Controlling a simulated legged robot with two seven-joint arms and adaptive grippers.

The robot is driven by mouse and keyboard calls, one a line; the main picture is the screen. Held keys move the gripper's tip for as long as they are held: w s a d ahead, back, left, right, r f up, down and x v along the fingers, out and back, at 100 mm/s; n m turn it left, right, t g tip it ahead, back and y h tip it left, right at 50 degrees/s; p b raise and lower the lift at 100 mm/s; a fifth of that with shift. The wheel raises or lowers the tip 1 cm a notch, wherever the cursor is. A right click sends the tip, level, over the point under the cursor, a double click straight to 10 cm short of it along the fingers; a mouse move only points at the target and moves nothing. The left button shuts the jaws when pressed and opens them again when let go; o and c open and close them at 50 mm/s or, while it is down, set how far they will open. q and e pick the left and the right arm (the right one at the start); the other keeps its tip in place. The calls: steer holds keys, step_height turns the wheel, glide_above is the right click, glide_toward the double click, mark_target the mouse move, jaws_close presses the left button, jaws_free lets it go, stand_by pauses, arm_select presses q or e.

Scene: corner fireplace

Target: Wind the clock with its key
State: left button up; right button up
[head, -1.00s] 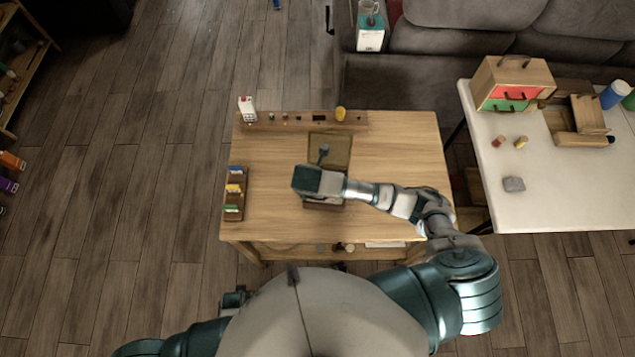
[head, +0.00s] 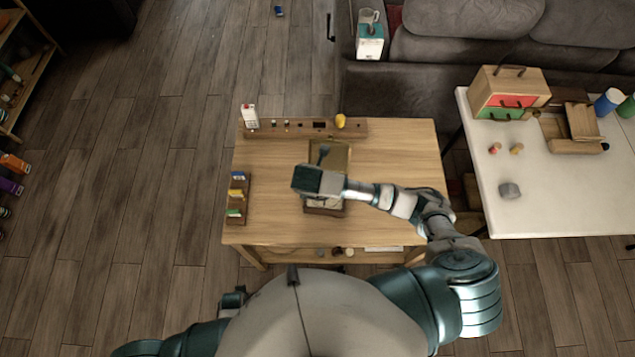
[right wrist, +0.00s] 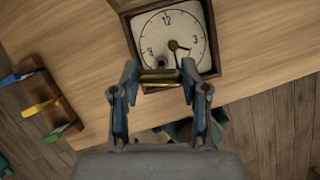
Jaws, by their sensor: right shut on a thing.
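The clock lies in a dark wooden case (head: 325,211) on the wooden table, its lid (head: 338,151) open toward the back. In the right wrist view its white face (right wrist: 190,22) has black numerals and dark hands. My right gripper (right wrist: 160,78) is shut on a brass bar-like piece, which looks like the key (right wrist: 160,75), at the lower edge of the clock face. I cannot tell whether the key touches the clock. In the head view my right gripper (head: 323,154) is over the clock and hides much of it. My left gripper is not clearly in view.
A shelf strip (head: 290,131) with small items and a yellow object (head: 340,120) runs along the back. The table's right side is clear. A white table (head: 560,210) with a drawer box (head: 508,95) stands further right.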

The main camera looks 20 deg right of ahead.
steer(key=shift+d+f+n+y+b, duration=0.15)
steer(key=shift+n+y+b, duration=0.2)
steer(key=shift+n, duration=0.35)
steer(key=n+y+b, duration=0.1)
steer(key=n+b, duration=0.1)
steer(key=n, duration=0.2)
steer(key=n+y+b, duration=0.2)
steer(key=n+b, duration=0.1)
steer(key=n, duration=0.1)
steer(key=n+y+b, duration=0.1)
steer(key=n+b, duration=0.1)
steer(key=n, duration=0.3)
steer(key=shift+f+y+b, duration=0.1)
steer(key=shift+y+b, duration=0.2)
steer(key=shift+y, duration=0.05)
steer(key=n+g+b, duration=0.1)
steer(key=n, duration=0.1)
steer(key=shift+n+y, duration=0.3)
steer(key=shift+y, duration=0.1)
steer(key=shift+r+n, duration=0.2)
steer(key=shift+n, duration=0.2)
arm_select(q)
step_height(320, 180, down, 10)
steer(key=s, duration=0.2)
steer(key=shift+s+f, duration=0.2)
steer(key=shift+s, duration=0.05)
arm_select(e)
steer(key=shift+r, duration=0.1)
